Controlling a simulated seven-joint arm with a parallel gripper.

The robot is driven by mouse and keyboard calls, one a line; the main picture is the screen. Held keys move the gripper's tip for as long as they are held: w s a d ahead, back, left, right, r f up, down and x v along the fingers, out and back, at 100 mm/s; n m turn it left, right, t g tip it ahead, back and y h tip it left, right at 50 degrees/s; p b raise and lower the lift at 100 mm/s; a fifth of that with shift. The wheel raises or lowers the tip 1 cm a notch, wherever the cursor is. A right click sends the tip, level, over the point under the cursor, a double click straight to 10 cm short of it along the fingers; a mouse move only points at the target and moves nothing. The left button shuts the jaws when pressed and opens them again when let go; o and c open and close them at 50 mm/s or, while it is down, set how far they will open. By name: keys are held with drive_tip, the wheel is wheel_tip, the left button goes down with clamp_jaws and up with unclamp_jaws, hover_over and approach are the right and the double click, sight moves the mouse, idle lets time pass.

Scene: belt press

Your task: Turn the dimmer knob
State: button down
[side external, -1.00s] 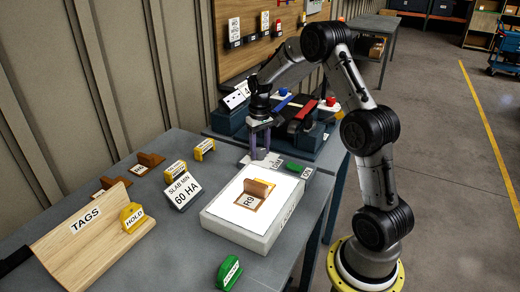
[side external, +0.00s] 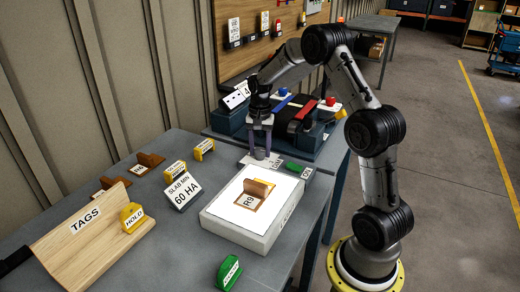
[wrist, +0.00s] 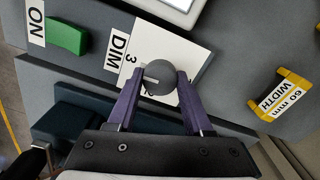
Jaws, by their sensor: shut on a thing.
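The dimmer knob (wrist: 160,77) is a round dark grey knob with a white pointer mark. It stands on a white plate marked DIM (wrist: 173,42), with a figure 3 beside the knob. In the wrist view the pointer mark is at the knob's left side. My gripper (wrist: 161,75) is shut on the knob, one purple finger on each side. In the side view my gripper (side external: 261,155) reaches down to the plate on the bench, and its fingers largely hide the knob. Part of the dial scale is hidden behind the knob and fingers.
A green ON block (wrist: 67,37) and a yellow WIDTH gauge (wrist: 281,95) stand near the plate. A white lit box (side external: 213,224) with a tag on it is in front. The belt press (side external: 297,122) is close behind my gripper.

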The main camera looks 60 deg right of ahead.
sight(260, 150)
drive_tip(key=shift+m, duration=0.4)
drive_tip(key=shift+c, duration=1.5)
unclamp_jaws()
wheel_tip(260, 150, up, 14)
